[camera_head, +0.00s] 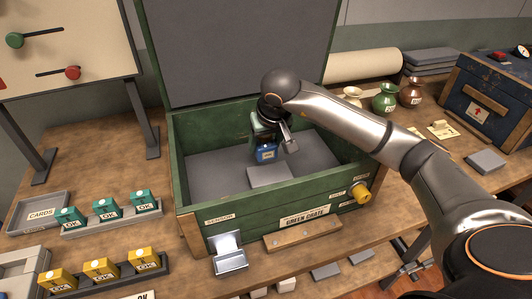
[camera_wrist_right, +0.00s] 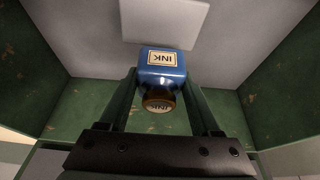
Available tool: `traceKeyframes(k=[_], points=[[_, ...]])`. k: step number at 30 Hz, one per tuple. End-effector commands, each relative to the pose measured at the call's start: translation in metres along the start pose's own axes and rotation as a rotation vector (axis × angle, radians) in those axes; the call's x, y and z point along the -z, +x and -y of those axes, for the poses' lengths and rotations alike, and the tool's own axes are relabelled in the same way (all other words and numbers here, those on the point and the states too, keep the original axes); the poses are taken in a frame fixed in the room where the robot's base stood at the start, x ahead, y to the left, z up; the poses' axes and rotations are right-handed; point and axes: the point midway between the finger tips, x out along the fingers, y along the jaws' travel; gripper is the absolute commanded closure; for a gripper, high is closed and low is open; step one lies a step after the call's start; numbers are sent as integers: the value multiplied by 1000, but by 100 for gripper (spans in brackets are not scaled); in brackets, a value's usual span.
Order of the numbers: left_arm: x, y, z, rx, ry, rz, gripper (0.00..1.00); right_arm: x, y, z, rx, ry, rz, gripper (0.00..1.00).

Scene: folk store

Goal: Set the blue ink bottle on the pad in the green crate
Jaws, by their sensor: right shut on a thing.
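The green crate (camera_head: 330,205) stands open on the bench with its lid raised at the back. A light grey pad (camera_head: 270,176) lies on the grey floor of the crate; it also shows in the right wrist view (camera_wrist_right: 165,22). My right gripper (camera_head: 264,142) reaches down inside the crate. It is shut on the blue ink bottle (camera_head: 266,154), just behind the pad in the head view. In the right wrist view the blue ink bottle (camera_wrist_right: 162,68) sits between the fingers, its label facing up and overlapping the pad's near edge. I cannot tell if it touches the floor. My left gripper is not in view.
Left of the crate are a grey cards tray (camera_head: 40,212), a rack of teal boxes (camera_head: 108,212) and a rack of yellow boxes (camera_head: 102,272). A yellow knob (camera_head: 358,192) sticks out from the crate's front. Vases (camera_head: 385,98) and a dark blue chest (camera_head: 490,98) stand to the right.

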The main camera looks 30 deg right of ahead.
Motion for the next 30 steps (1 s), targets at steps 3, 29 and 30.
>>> traceKeyframes(k=[3,29,30], points=[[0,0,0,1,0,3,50,-3,17,-4,0,0,7,96],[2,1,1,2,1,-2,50,-12,39,-4,-1,0,2,6],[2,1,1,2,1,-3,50,-12,39,-4,-1,0,2,6]])
